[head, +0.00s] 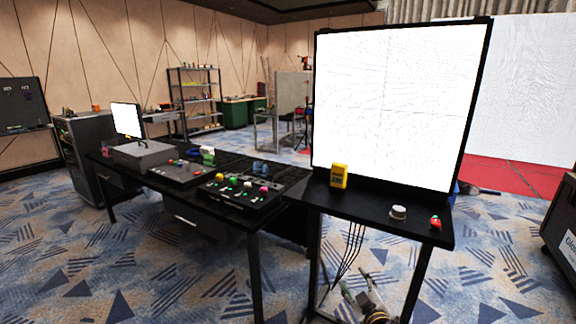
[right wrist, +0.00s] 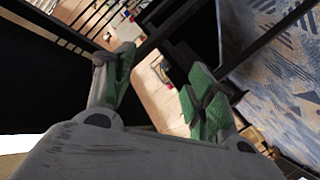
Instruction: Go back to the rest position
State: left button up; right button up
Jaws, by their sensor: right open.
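My right gripper (head: 357,283) shows low in the head view, below the front edge of the small black stand (head: 372,202) that carries the big white screen (head: 395,105). It hangs in front of the floor, near the stand's leg and some dangling cables (head: 350,248). In the right wrist view the same gripper (right wrist: 160,78) has its two green-padded fingers apart, with nothing between them. My left gripper is in neither view.
On the stand are a yellow box (head: 339,176), a white round knob (head: 398,212) and a red item (head: 436,222). A black desk (head: 150,181) with control panels, one with colored buttons (head: 243,189), stands left. Patterned carpet (head: 185,285) in front is clear. A dark case (head: 560,225) stands at right.

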jog(key=s+d+f+m+g+h, duration=0.15)
jog(key=s+f+g, duration=0.35)
jog(key=f, duration=0.6)
jog(key=s+a+f+m+g+p, duration=0.1)
jog(key=s+f+g+p, duration=0.2)
jog(key=s+f, duration=0.65)
jog(key=s+a+f+m+g+p, duration=0.1)
jog(key=s+f+m+g+p, duration=0.15)
jog(key=s+f, duration=0.65)
jog(key=s+f+g+p, duration=0.4)
jog(key=s, duration=0.9)
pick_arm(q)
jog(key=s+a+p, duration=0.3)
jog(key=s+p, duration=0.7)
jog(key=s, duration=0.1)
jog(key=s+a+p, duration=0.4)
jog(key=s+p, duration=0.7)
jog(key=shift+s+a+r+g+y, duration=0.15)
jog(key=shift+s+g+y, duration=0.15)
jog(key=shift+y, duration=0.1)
pick_arm(e)
jog(key=s+d+r, duration=0.1)
jog(key=s+d, duration=0.1)
jog(key=s, duration=0.7)
jog(key=s+d+r, duration=0.1)
jog(key=s+d, duration=0.2)
jog(key=s, duration=0.7)
jog(key=shift+d+r, duration=0.3)
jog(key=shift+d, duration=0.05)
